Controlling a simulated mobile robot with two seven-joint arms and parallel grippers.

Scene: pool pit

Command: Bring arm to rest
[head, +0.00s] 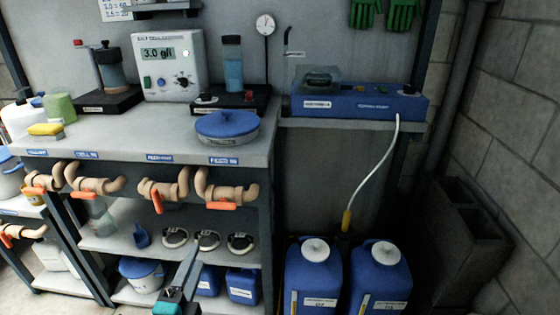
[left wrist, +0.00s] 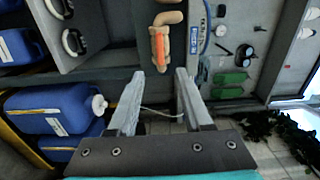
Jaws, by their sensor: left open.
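My left gripper (head: 187,268) comes in at the bottom of the head view, in front of the lower shelf of the bench. Its grey fingers point up toward the shelf, with a teal part of my arm behind them. In the left wrist view the gripper (left wrist: 158,92) is open, its two grey fingers apart with nothing held between them. Blue jugs show beyond and to the left of the fingers, and an orange-handled valve (left wrist: 160,50) shows just beyond the gap. My right gripper is in neither view.
The bench (head: 180,123) has pipe valves with orange handles (head: 222,205) along its front. A blue-lidded round tub (head: 228,127) sits near its edge. Two blue jugs (head: 313,275) (head: 378,280) stand right of it. Grey blocks (head: 465,235) stand by the right wall.

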